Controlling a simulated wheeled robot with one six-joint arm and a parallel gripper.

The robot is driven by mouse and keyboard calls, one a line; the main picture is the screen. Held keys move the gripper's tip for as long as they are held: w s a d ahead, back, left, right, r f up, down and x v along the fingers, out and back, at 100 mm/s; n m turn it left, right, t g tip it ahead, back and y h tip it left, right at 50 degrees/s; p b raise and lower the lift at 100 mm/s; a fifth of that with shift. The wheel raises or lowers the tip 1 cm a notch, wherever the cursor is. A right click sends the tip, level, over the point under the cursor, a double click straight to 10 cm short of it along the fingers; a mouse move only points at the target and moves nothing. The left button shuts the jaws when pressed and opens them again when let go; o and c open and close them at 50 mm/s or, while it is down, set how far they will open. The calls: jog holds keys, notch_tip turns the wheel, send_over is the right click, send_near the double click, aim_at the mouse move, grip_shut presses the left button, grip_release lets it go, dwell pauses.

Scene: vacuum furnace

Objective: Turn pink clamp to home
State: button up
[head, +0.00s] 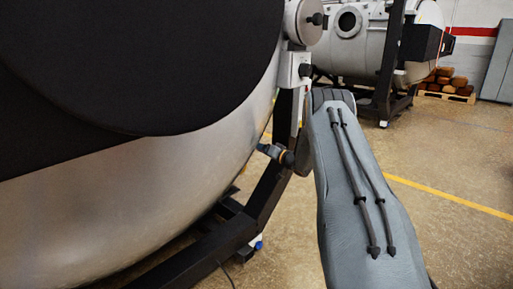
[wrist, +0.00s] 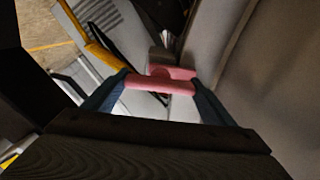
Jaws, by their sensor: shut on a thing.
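The pink clamp (wrist: 160,83) shows in the middle of the wrist view as a pink bar with a wider pink part behind it. My gripper (wrist: 162,88) has one dark finger at each end of the bar and is shut on it. The clamp lies against the side of a large pale grey furnace body (wrist: 262,70). The clamp and my fingertips are hidden there behind the arm and frame.
In the head view, a dark support frame (head: 262,205) stands by the furnace, close to my arm. A second furnace (head: 350,45) and a pallet of brown blocks (head: 445,84) stand at the back. The floor (head: 450,160) at right is clear. A yellow bar (wrist: 105,55) passes near the clamp in the wrist view.

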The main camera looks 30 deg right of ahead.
jog(key=shift+m, duration=0.3)
jog(key=o, duration=1)
jog(key=shift+o, duration=0.2)
jog(key=shift+d, duration=0.1)
jog(key=v, duration=0.7)
jog(key=shift+s+p, duration=0.4)
jog(key=shift+p, duration=0.05)
jog(key=shift+d, duration=0.1)
